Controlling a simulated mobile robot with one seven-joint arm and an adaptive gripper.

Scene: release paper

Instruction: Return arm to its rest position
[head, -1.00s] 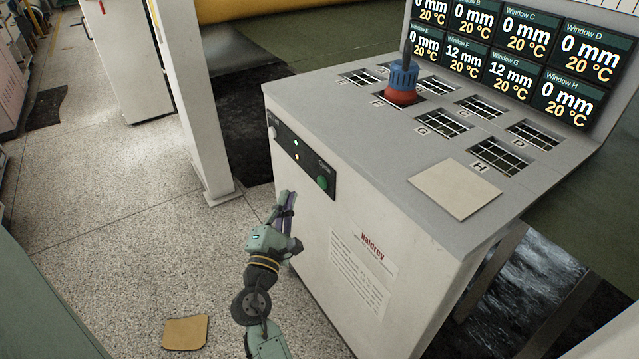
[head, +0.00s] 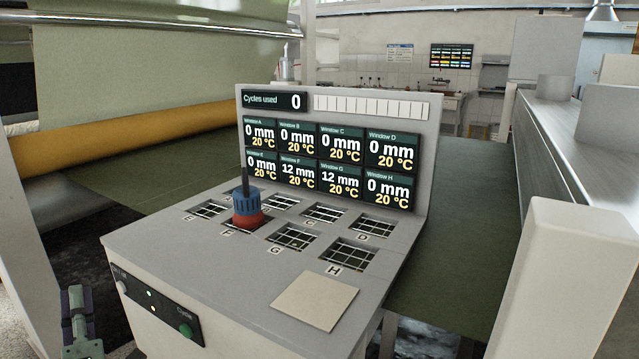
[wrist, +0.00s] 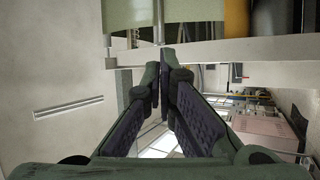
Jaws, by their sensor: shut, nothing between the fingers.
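My gripper (head: 76,297) shows at the lower left of the head view, beside the left front of the grey console (head: 150,240) and apart from it. In the wrist view its two dark fingers (wrist: 164,72) come together at the tips with nothing between them. Most of my arm is below the head view's edge. A blue and red device (head: 248,207) with a dark upright stem stands over window F on the console top.
The console top has several gridded windows and a blank tan sheet (head: 315,300). Its display panel (head: 335,100) reads 12 mm for F and G, 0 mm elsewhere, and zero cycles used. The front has a green Cycle button (head: 186,330). A white post (head: 565,270) stands at right.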

